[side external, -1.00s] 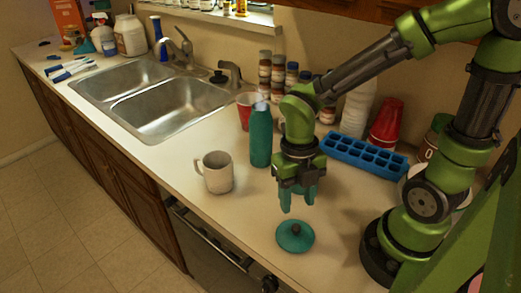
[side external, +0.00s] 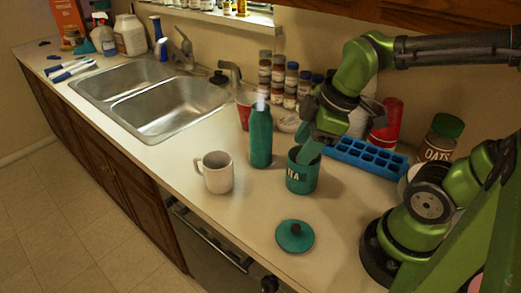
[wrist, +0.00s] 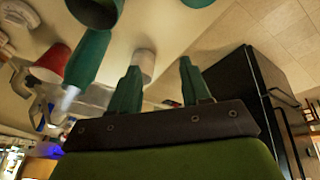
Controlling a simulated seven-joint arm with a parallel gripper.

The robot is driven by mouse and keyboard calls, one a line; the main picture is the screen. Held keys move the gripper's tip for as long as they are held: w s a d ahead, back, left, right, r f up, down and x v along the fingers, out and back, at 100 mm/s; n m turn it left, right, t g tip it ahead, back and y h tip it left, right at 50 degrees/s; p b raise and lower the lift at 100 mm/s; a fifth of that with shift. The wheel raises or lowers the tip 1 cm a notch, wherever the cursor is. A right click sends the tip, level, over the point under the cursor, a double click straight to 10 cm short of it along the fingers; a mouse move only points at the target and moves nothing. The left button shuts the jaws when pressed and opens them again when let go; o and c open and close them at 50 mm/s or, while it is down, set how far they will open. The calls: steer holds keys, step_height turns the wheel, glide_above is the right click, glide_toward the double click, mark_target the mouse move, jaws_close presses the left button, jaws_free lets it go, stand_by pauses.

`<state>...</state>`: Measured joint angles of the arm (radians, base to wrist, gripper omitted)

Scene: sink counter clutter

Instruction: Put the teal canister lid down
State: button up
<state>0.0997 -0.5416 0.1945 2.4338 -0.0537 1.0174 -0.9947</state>
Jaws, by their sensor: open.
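The teal canister lid (side external: 294,236) lies flat on the counter near its front edge, dark knob up. The teal TEA canister (side external: 302,178) stands upright behind it, without a lid on top.
A teal bottle (side external: 261,138) and a white mug (side external: 217,172) stand left of the canister. A blue compartment tray (side external: 365,158), a red cup stack (side external: 387,125) and an oats jar (side external: 438,140) are to the right. The sink (side external: 170,105) is left; counter around the lid is clear.

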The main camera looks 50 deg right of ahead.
steer(key=r+m+t, duration=0.1)
steer(key=m, duration=0.3)
steer(key=d+r+m+t, duration=0.1)
steer(key=m, duration=0.3)
steer(key=d+r+m+t, duration=0.1)
steer(key=m, duration=0.3)
steer(key=shift+s+r+y, duration=0.15)
steer(key=shift+r+y, duration=0.25)
steer(key=shift+o, duration=0.2)
